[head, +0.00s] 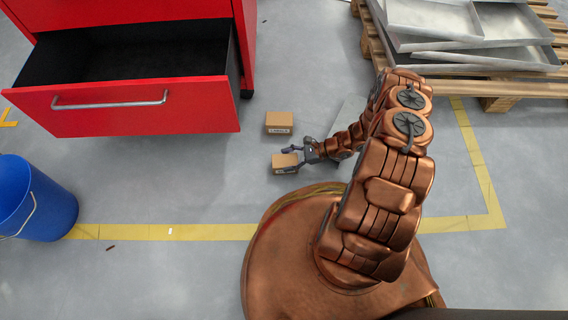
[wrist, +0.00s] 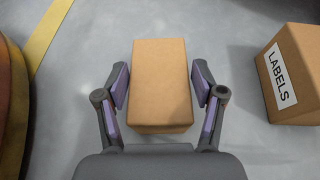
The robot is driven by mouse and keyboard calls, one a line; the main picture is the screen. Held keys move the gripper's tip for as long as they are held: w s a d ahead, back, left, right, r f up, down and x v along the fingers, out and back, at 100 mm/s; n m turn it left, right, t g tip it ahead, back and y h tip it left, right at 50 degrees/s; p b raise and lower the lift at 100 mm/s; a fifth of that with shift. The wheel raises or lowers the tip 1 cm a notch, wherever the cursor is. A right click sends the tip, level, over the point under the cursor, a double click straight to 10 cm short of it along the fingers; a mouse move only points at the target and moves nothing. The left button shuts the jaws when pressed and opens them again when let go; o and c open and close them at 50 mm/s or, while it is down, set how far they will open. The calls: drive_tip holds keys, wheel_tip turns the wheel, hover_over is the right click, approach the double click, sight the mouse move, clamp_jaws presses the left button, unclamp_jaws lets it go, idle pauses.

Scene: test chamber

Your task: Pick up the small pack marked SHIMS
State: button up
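A small brown cardboard pack (head: 284,161) lies on the grey floor, and it also shows in the wrist view (wrist: 160,85). No writing can be read on its visible faces, so I cannot tell whether it is marked SHIMS. My gripper (wrist: 161,88) is open around this pack, one finger on each side. A narrow gap shows between the pack and each finger in the wrist view. In the head view my gripper partly covers the pack's right end.
A second brown pack (head: 279,122), marked LABELS (wrist: 290,75), lies close by. A red cabinet with an open drawer (head: 150,105) stands at upper left, a blue bucket (head: 38,200) at left. A pallet (head: 500,88) with metal trays (head: 435,18) is at upper right.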

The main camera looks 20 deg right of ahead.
drive_tip(key=c, duration=0.9)
